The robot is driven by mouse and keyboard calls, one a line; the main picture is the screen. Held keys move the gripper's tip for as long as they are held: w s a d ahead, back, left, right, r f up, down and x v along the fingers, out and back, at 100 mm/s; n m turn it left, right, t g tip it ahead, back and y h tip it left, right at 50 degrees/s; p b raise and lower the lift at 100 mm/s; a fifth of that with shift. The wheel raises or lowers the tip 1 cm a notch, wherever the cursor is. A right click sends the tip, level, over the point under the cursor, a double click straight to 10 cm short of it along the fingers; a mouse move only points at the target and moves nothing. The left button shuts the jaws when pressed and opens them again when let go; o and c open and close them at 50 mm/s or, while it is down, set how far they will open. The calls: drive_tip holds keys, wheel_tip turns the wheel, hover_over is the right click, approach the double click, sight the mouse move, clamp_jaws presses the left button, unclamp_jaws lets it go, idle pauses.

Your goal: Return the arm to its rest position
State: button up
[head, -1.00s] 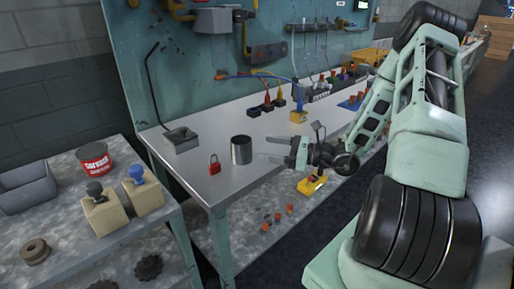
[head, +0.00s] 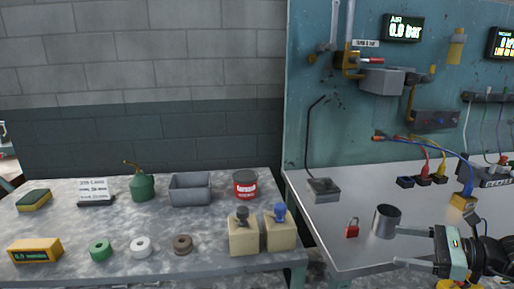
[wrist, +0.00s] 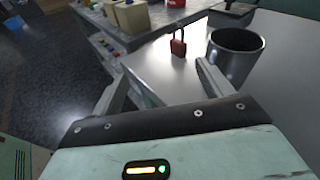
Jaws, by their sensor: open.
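My gripper (head: 396,247) is at the lower right of the head view, with its two fingers apart and nothing between them. Its fingers point left, just in front of the dark metal cup (head: 386,222) on the steel bench (head: 345,255). In the wrist view the open fingers (wrist: 163,68) reach out over the bench's edge. The cup (wrist: 235,58) stands beyond the right finger, and the red padlock (wrist: 178,43) stands beyond the gap. Most of my arm is outside the head view.
The padlock (head: 352,228) stands left of the cup. A grey-based stand with a bent rod (head: 323,187) is behind it. A mottled side table (head: 150,222) on the left holds a red can (head: 245,184), a grey bin (head: 190,188) and two stoppered beige blocks (head: 243,236).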

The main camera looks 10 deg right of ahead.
drive_tip(key=s+a+f+n+g+h, duration=0.1)
drive_tip(key=s+a+n+g+h, duration=0.4)
drive_tip(key=s+a+n+g, duration=0.6)
drive_tip(key=w+d+r+n+t+h, duration=0.5)
drive_tip(key=n+h, duration=0.3)
drive_tip(key=n, duration=0.5)
drive_tip(key=s+a+r+n+g+p, duration=0.1)
drive_tip(key=s+a+r+n+p, duration=0.1)
drive_tip(key=s+a, duration=0.4)
drive_tip(key=s+a+r+n+g+y+p, duration=0.1)
drive_tip(key=s+a+r+n, duration=0.3)
drive_tip(key=a, duration=0.9)
drive_tip(key=s+n+g, duration=0.1)
drive_tip(key=s, duration=0.2)
drive_tip(key=shift+a+r+p, duration=0.15)
drive_tip(key=shift+r+p, duration=0.2)
drive_tip(key=shift+r, duration=0.05)
